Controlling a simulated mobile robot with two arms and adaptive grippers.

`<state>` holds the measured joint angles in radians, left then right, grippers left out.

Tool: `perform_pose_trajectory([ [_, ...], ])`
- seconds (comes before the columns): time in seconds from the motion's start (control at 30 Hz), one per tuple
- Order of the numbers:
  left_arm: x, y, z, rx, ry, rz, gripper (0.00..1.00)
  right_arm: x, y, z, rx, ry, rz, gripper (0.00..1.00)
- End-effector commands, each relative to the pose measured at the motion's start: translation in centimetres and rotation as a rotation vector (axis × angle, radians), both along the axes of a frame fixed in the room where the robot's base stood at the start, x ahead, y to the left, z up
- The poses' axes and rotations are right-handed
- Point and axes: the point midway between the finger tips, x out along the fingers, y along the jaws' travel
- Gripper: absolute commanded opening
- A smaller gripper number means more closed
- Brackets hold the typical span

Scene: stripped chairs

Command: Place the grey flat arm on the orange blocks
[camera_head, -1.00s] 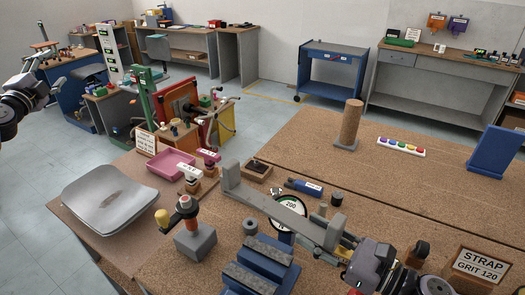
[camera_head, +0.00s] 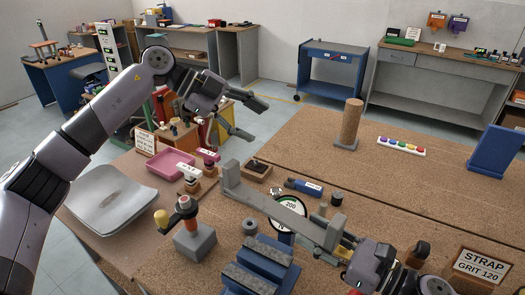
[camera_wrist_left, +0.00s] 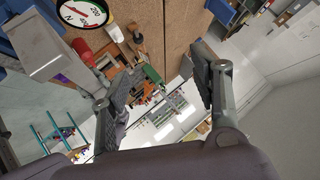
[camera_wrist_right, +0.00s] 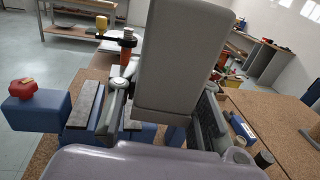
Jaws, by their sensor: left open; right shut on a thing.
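The grey flat arm (camera_head: 275,207) is a long bar with a raised plate at its far left end. My right gripper (camera_head: 338,245) is shut on its near right end and holds it over the table; it fills the middle of the right wrist view (camera_wrist_right: 180,60). I see no clearly orange blocks; blue blocks with grey tops (camera_head: 258,272) stand below and left of the held end, and also show in the right wrist view (camera_wrist_right: 85,105). My left gripper (camera_head: 256,122) is open and empty, high above the table's far left part.
A round dial (camera_head: 290,214) is partly hidden behind the bar. An orange-handled tool on a grey block (camera_head: 195,243), a pink tray (camera_head: 170,164) and a grey seat shell (camera_head: 108,200) lie left. A cork post (camera_head: 352,122) stands behind. The right tabletop has free room.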

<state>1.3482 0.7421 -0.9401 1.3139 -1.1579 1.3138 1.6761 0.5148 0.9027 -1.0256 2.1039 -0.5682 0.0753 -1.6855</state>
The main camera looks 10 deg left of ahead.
Motion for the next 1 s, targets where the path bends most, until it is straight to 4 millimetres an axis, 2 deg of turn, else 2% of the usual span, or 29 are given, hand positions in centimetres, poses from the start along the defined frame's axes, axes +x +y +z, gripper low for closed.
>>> perform_pose_trajectory([
  [0.03, -1.8, -2.1, 0.1, 0.071, 0.056, -0.063, 0.57, 0.0, 0.0, 0.2, 0.003, -0.004, 0.001, 0.00],
  [0.1, -4.1, -3.8, -0.3, 0.179, 0.134, -0.119, 0.57, 0.0, 0.0, 0.2, 0.003, -0.004, 0.001, 0.00],
  [0.2, -6.9, -5.0, -0.6, 0.333, 0.224, -0.167, 0.57, 0.0, 0.0, 0.2, 0.003, -0.004, 0.001, 0.00],
  [0.33, -9.1, -5.3, -0.8, 0.490, 0.294, -0.187, 0.57, 0.0, 0.0, 0.2, 0.003, -0.004, 0.001, 0.00],
  [0.5, -10.4, -5.3, -1.0, 0.588, 0.331, -0.185, 0.57, 0.0, 0.0, 0.2, 0.003, -0.004, 0.001, 0.00],
  [0.63, -10.7, -5.6, -2.0, 0.600, 0.338, -0.185, 0.57, 0.0, 0.0, 0.2, 0.003, -0.004, 0.001, 0.00],
  [1.0, -12.0, -7.8, -8.3, 0.596, 0.339, -0.187, 0.57, 0.0, 0.0, 0.2, 0.003, -0.004, 0.001, 0.00],
])
